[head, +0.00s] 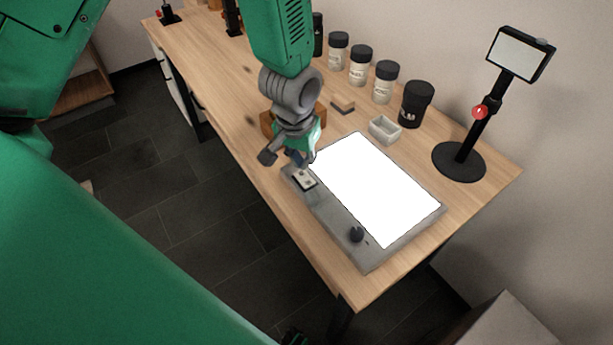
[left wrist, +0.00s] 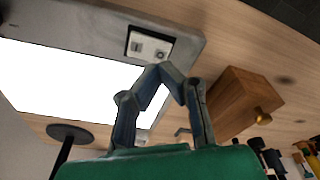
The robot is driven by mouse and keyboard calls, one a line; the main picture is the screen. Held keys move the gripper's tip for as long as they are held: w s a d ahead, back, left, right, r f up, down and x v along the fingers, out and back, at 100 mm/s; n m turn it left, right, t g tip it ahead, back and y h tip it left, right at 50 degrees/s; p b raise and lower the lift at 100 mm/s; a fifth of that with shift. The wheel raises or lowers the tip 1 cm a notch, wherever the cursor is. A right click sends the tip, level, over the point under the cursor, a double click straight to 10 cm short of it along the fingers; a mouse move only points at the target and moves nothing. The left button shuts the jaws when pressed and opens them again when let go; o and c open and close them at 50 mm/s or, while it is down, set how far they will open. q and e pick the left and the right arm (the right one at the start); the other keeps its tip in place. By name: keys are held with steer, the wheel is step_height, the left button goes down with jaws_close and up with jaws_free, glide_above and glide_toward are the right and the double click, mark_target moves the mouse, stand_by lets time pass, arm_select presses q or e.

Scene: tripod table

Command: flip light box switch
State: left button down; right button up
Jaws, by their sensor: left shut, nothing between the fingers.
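The light box (head: 329,212) lies flat on the wooden table, a grey slab with a bright white panel (head: 377,187). Its small white switch plate (head: 304,180) is set in the grey border near one corner. The plate also shows in the left wrist view (left wrist: 150,47), with a round detail at one end. My left gripper (head: 298,160) is beside the plate at that corner. In the left wrist view its fingertips (left wrist: 166,69) meet close to the plate's edge, shut and empty. Contact with the switch cannot be told.
A wooden block with a brass knob (left wrist: 235,102) is near my gripper. Several jars (head: 384,82), a small white dish (head: 385,129) and a black stand (head: 460,161) line the back.

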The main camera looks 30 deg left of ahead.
mark_target(301, 173)
arm_select(q)
steer(key=shift+a+f, duration=0.1)
steer(key=shift+a, duration=0.1)
steer(key=shift+d+f, duration=0.15)
steer(key=shift+f, duration=0.15)
steer(key=shift+f+b, duration=0.65)
steer(key=shift+f, duration=0.3)
stand_by(0.5)
steer(key=shift+r, duration=0.1)
step_height(301, 173, up, 7)
steer(key=p, duration=0.7)
stand_by(0.3)
